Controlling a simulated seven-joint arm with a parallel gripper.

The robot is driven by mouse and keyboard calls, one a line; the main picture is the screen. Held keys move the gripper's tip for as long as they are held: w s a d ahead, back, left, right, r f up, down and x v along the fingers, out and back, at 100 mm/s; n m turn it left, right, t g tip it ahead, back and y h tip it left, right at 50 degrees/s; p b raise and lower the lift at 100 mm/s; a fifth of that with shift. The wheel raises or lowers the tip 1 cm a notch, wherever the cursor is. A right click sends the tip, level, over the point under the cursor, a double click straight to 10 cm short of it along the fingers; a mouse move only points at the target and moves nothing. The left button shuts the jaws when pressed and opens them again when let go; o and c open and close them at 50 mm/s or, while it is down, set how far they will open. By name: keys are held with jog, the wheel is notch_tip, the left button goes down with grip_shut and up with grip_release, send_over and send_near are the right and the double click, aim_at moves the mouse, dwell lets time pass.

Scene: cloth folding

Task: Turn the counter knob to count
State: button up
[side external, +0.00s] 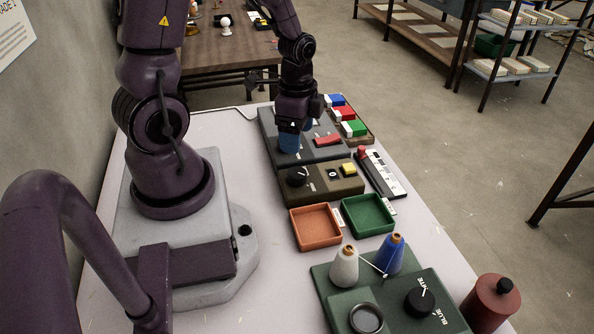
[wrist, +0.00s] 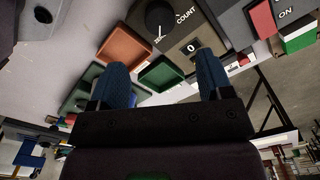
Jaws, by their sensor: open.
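The counter knob is a round black knob (side external: 297,177) with a white pointer line, on an olive counter box (side external: 322,190) with a small display and a yellow button. In the wrist view the knob (wrist: 159,16) is at the top centre, beside the COUNT label. The pointer is turned away from COUNT, towards another small label. The display (wrist: 192,47) reads 0. My gripper (side external: 289,140) is over the grey switch panel, just behind the counter box and apart from the knob. In the wrist view its two blue fingers (wrist: 163,80) are spread and empty.
The grey panel (side external: 270,122) carries a red rocker switch (side external: 327,140). An orange tray (side external: 316,228) and a green tray (side external: 368,215) lie in front of the counter. Coloured blocks (side external: 350,114) and a slider strip (side external: 381,173) are right. Two spools (side external: 344,266) stand nearer.

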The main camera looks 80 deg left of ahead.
aim_at(297, 172)
notch_tip(297, 172, down, 10)
jog(key=shift+f, duration=0.25)
dwell(0.3)
jog(key=c, duration=0.9)
jog(key=shift+c, duration=0.2)
